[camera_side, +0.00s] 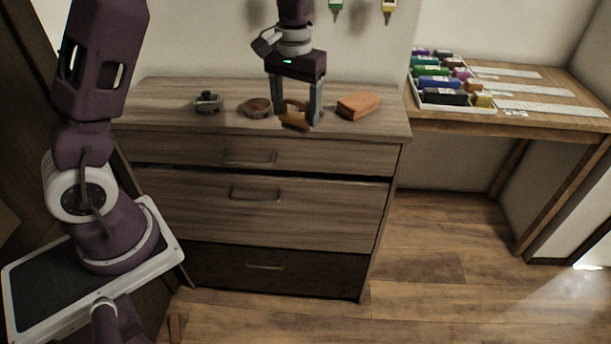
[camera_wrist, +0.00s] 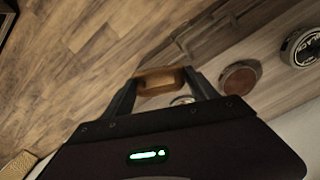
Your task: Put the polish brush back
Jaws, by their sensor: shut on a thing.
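The polish brush (camera_side: 295,116) has a tan wooden body and is over the front part of the dresser top. My gripper (camera_side: 300,118) points down from above, with its two grey fingers shut on the brush. I cannot tell whether the brush touches the dresser top. In the wrist view the brush (camera_wrist: 160,80) sits between the fingertips (camera_wrist: 162,76), its wooden side showing. Its underside is hidden there.
On the dresser top (camera_side: 170,121), a round brown tin (camera_side: 257,107) and a dark tin (camera_side: 207,102) stand left of the brush. An orange-brown block (camera_side: 357,105) lies to the right. A side table (camera_side: 540,118) holds a tray of coloured bottles (camera_side: 455,107). Two tools hang on the wall.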

